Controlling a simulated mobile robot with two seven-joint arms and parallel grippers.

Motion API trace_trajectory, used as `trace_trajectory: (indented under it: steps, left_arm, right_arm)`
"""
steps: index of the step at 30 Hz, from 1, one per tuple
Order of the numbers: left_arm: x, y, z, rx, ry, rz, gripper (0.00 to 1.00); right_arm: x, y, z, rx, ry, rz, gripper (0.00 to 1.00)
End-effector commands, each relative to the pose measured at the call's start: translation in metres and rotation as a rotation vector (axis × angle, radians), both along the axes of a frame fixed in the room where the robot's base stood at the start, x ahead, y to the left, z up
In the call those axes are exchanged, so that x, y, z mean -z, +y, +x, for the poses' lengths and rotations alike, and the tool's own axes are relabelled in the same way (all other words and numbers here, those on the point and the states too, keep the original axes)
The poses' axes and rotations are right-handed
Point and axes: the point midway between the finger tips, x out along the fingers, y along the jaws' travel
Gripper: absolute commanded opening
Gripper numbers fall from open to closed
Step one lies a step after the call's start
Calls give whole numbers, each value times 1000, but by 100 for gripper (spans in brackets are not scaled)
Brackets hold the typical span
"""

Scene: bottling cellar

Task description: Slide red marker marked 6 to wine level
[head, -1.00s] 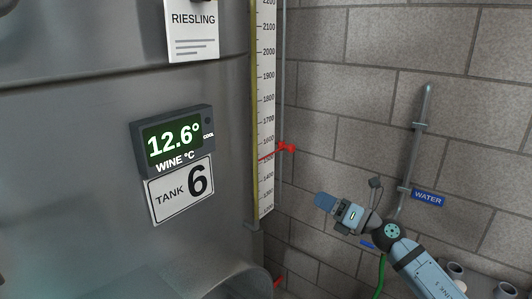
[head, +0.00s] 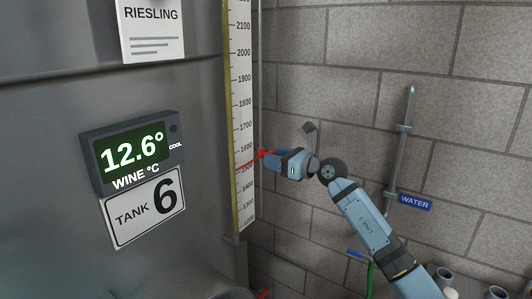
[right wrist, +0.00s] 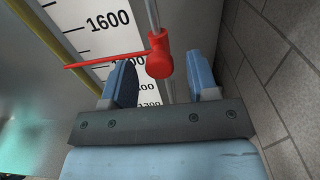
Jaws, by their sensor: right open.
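The red marker (head: 262,154) sits on a thin vertical rod beside the white scale (head: 243,110) of the tank marked 6. Its pointer crosses the scale near 1500. The right wrist view shows the marker's red body (right wrist: 159,62) on the rod, with the pointer reaching left. My right gripper (head: 268,160) is at the marker, open. In the right wrist view its fingers (right wrist: 163,80) stand left and right of the marker's body, with a gap on the right. A yellowish strip (head: 231,120) runs along the scale's left edge and out of the top; no wine surface is visible in it.
The steel tank carries a display (head: 136,150) reading 12.6°, a TANK 6 plate (head: 144,208) and a RIESLING card (head: 152,30). A block wall (head: 330,90) stands close behind my arm. A pipe (head: 402,140) with a WATER sign (head: 414,202) is to the right.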

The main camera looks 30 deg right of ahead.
Motion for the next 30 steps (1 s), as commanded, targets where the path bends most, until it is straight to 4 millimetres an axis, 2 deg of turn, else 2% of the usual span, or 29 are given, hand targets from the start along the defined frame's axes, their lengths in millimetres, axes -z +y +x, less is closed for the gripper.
trace_trajectory:
  steps: [3, 7, 18, 20, 25, 26, 30]
  left_arm:
    - [-3, 0, 0, 1, -2, 1, 0]
    - [-4, 0, 0, 2, -5, 2, 0]
    - [-4, -1, -1, 3, -7, 2, 0]
    - [-4, -1, -1, 3, -7, 2, 0]
    - [-4, -1, -1, 3, -6, 2, 0]
    - [-4, -1, -1, 3, -6, 2, 0]
    - [-4, -1, -1, 3, -5, 2, 0]
  right_arm:
    - [-2, 8, 18, -1, -1, 4, 54]
    - [-1, 13, 29, -1, -1, 1, 54]
    - [0, 15, 34, -1, 0, 1, 54]
    - [0, 15, 34, -1, 0, 1, 42]
    - [0, 15, 34, -1, 0, 1, 3]
    - [0, 15, 34, -1, 0, 1, 0]
    - [0, 14, 34, -1, 0, 1, 0]
